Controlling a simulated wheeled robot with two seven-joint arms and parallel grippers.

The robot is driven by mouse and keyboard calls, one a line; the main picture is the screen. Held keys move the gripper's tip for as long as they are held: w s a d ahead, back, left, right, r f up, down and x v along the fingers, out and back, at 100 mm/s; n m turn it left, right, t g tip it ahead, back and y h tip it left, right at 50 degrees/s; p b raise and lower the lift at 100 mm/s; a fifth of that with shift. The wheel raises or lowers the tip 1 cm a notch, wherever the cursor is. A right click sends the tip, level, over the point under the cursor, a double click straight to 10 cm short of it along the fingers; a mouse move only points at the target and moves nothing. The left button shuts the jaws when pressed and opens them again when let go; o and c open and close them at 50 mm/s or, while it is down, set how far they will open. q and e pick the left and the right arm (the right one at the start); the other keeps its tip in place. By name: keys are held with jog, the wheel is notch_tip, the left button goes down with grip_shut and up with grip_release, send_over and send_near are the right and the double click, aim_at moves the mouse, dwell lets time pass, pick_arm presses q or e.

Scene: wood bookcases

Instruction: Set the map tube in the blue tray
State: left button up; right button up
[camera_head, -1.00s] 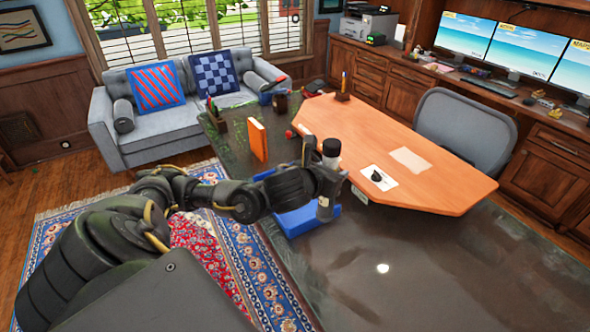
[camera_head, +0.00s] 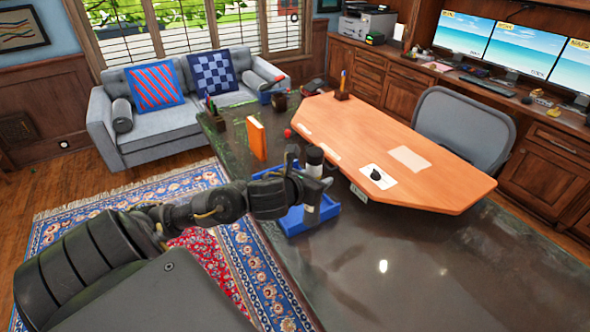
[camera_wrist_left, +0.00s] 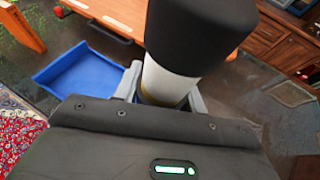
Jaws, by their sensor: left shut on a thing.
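The map tube (camera_head: 314,157) is a pale cylinder with a black cap, held roughly upright. My left gripper (camera_head: 317,184) is shut around its middle. In the left wrist view the tube (camera_wrist_left: 172,82) rises between the fingers (camera_wrist_left: 160,100), its black cap close to the camera. The blue tray (camera_head: 291,229) lies on the dark table; the arm and tube hide part of it in the head view. In the left wrist view the tray (camera_wrist_left: 78,82) looks empty where visible and lies left of the tube. My right gripper is not in view.
An orange upright book (camera_head: 257,139) stands behind the tray on the dark table (camera_head: 400,275). A raised orange-brown desktop (camera_head: 400,165) is to the right, with a grey chair (camera_head: 465,128) beyond. The table's right front is clear.

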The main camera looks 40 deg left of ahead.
pick_arm(q)
jog(key=w+a+f+p, duration=0.4)
jog(key=w+a+f, duration=0.5)
jog(key=shift+w+a+f, duration=0.25)
jog(key=shift+w+a, duration=0.05)
notch_tip(320, 180, down, 3)
jog(key=shift+w+a+f, duration=0.1)
jog(key=shift+a+f, duration=0.05)
jog(key=shift+f, duration=0.05)
jog(key=shift+f, duration=0.2)
jog(key=o, duration=1.4)
jog(key=shift+c, duration=0.2)
